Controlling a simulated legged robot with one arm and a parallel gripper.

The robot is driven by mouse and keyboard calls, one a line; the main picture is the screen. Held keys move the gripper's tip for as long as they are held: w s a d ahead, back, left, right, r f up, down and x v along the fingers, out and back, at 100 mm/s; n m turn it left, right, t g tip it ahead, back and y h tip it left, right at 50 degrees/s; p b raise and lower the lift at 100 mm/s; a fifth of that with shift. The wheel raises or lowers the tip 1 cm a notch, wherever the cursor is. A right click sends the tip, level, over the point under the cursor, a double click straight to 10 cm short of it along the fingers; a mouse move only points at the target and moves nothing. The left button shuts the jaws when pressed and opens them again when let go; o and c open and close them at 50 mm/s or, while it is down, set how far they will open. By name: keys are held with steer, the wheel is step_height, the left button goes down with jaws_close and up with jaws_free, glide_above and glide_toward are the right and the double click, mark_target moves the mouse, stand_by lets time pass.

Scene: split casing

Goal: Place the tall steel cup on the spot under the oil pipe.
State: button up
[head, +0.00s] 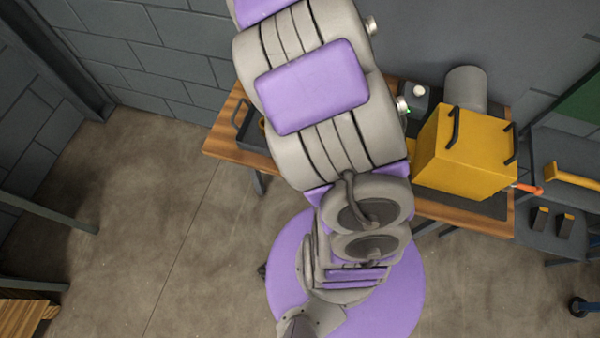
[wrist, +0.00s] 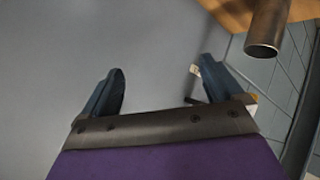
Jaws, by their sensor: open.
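A steel cylinder (wrist: 266,30) with an open end shows at the top right of the wrist view, against a wooden surface. It looks like the tall steel cup, but I cannot be sure. My gripper (wrist: 161,72) is open, with nothing between its two dark fingers. The cylinder is apart from the gripper, beyond and to the right of the right finger. I cannot make out the cup, the oil pipe or the spot under it in the head view, where my own arm covers the middle of the bench.
The wooden bench (head: 225,142) carries a yellow casing (head: 465,152) with black handles, a grey cylinder (head: 466,88) behind it and a dark tray (head: 246,132) at the left. A dark side table (head: 555,150) with tools stands at the right. The floor (head: 150,220) at left is clear.

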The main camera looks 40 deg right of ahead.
steer(key=s+a+r+g+y, duration=0.2)
steer(key=s+a+g, duration=0.3)
steer(key=s+a, duration=1)
steer(key=s+a+r+g+y, duration=0.3)
steer(key=s+a+g+y, duration=0.1)
steer(key=s+a, duration=1.1)
steer(key=s+g, duration=0.1)
steer(key=s, duration=0.3)
steer(key=shift+s+a, duration=0.2)
steer(key=shift+a, duration=0.2)
steer(key=shift+c, duration=0.3)
